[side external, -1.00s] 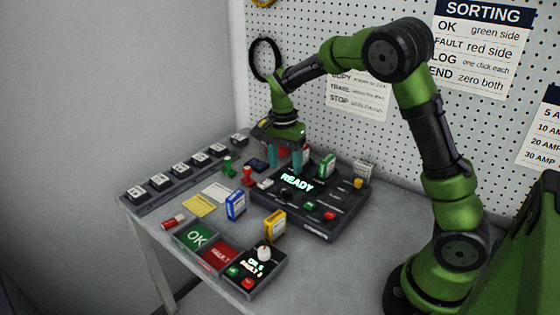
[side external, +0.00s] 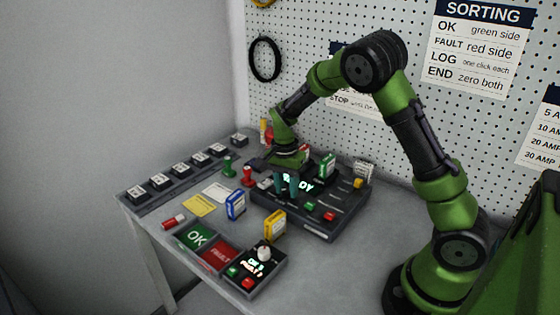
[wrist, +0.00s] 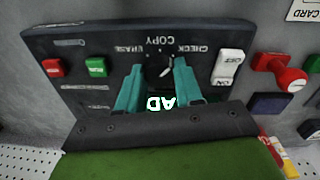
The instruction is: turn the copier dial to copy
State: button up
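The copier (side external: 318,234) is a dark console on the table with a lit display, partly covered by my gripper (side external: 287,185). In the wrist view the copier panel (wrist: 75,48) appears upside down. Its dark round dial (wrist: 160,71) has a pale pointer mark, and the labels ERASE, COPY and CHECK lie around it. COPY is at the middle; I cannot tell exactly which label the pointer faces. My gripper (wrist: 158,70) is open, its teal fingers on either side of the dial. I cannot tell whether they touch it. The dial is hidden in the side view.
A white ON/OFF switch (wrist: 227,68) sits beside the fingers. Green (wrist: 96,66) and red (wrist: 53,67) buttons are on the panel's other side. A green cartridge (side external: 326,165) stands in the copier; blue (side external: 235,205) and yellow (side external: 275,225) ones stand nearby. A red stamp (wrist: 283,75) is close.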

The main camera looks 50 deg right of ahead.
jog(key=c, duration=0.5)
jog(key=shift+n, duration=0.3)
jog(key=n, duration=0.4)
jog(key=shift+s+n, duration=0.1)
jog(key=shift+n, duration=1.9)
jog(key=o, duration=1)
jog(key=shift+o, duration=0.2)
